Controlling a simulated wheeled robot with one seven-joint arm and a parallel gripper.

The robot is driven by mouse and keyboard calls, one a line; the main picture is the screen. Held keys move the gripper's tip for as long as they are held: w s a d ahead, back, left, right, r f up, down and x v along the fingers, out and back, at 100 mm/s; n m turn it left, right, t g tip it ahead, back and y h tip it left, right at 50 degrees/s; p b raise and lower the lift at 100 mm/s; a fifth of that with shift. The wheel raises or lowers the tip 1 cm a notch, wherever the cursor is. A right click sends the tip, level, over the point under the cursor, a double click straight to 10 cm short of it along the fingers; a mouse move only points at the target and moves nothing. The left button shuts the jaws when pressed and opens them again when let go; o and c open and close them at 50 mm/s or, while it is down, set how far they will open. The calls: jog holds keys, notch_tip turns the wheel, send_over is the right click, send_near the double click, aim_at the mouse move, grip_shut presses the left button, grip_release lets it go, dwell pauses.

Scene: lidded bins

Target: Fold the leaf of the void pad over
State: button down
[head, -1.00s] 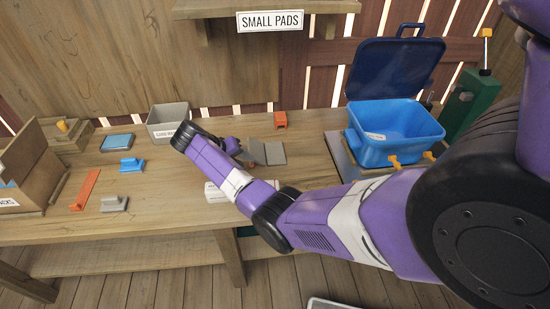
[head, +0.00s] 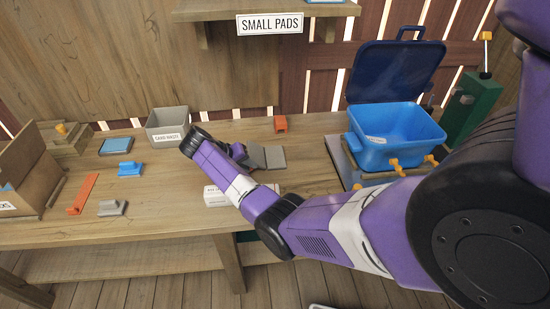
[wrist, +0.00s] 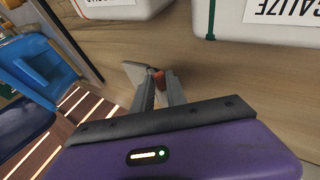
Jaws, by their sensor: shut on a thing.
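The void pad (head: 275,157) is a small grey two-part pad on the middle of the workbench. Its right part lies flat. The left part, the leaf (head: 257,156), is next to my gripper (head: 244,157) and looks slightly tilted; its exact angle is hard to tell. In the wrist view my gripper (wrist: 158,84) has its fingers close together, with a small red-brown piece, seemingly the leaf's tab (wrist: 158,76), at the tips. A grey face of the pad (wrist: 134,73) shows just beyond them. My wrist and arm hide part of the pad's left side.
A white labelled box (head: 215,196) stands in front of the pad, close under my arm. An open blue lidded bin (head: 395,150) stands right. Several small pads and tools lie left.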

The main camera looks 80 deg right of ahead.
jog(key=shift+s+r, duration=0.1)
jog(key=shift+r, duration=0.05)
jog(key=p, duration=0.1)
jog(key=t+p, duration=0.1)
jog(key=p, duration=0.1)
jog(key=shift+s+d+r+y, duration=0.1)
jog(key=shift+s+r+y, duration=0.2)
jog(key=shift+r, duration=0.1)
jog(key=shift+f, duration=0.1)
jog(key=shift+t, duration=0.3)
jog(key=shift+s+d+r+p, duration=0.15)
jog(key=shift+r+p, duration=0.2)
jog(key=shift+p, duration=0.4)
jog(key=shift+s+d+r+m+t+y+p, duration=0.1)
jog(key=shift+s+r+m+t+y+p, duration=0.2)
jog(key=shift+t+p, duration=0.5)
jog(key=shift+f, duration=0.15)
